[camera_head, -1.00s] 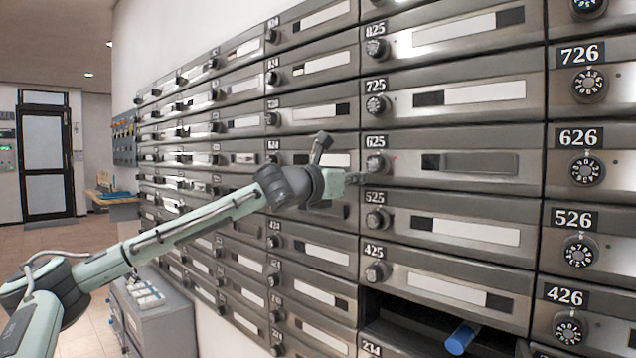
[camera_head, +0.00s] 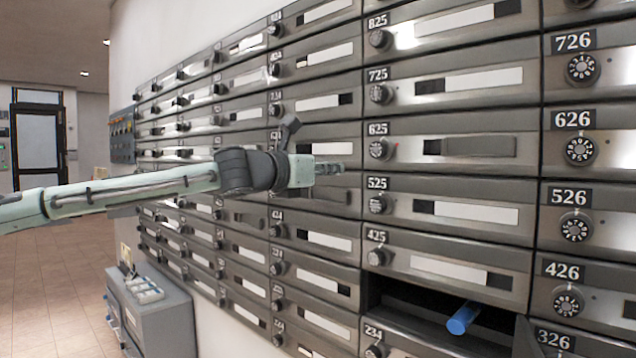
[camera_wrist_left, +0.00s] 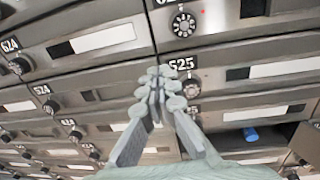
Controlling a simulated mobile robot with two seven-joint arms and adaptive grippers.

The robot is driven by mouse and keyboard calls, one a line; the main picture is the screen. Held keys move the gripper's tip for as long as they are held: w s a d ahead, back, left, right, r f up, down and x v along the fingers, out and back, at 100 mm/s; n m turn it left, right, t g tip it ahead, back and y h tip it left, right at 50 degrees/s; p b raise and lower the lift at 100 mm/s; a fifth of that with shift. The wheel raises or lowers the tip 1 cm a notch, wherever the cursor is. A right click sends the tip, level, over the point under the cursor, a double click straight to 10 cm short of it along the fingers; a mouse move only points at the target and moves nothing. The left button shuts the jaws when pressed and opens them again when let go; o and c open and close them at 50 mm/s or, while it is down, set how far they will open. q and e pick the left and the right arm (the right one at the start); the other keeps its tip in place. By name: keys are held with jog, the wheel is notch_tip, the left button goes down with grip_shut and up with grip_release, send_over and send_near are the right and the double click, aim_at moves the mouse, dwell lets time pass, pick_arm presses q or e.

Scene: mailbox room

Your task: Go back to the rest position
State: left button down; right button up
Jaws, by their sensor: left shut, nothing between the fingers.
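My left gripper (camera_head: 330,168) is shut and empty. It is in front of the mailbox wall, to the left of the dials of mailbox 625 (camera_head: 480,147) and mailbox 525 (camera_head: 465,214). In the left wrist view the closed fingers (camera_wrist_left: 160,85) meet just beside the 525 label. My left arm (camera_head: 130,190) comes in from the left, nearly level. My right gripper is not in view.
A grey cabinet (camera_head: 160,320) stands at the lower left. Tiled floor (camera_head: 60,270) is clear at left, towards a door (camera_head: 40,145).

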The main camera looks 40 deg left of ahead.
pick_arm(q)
jog(key=shift+s+b, duration=0.45)
jog(key=shift+s, duration=1.5)
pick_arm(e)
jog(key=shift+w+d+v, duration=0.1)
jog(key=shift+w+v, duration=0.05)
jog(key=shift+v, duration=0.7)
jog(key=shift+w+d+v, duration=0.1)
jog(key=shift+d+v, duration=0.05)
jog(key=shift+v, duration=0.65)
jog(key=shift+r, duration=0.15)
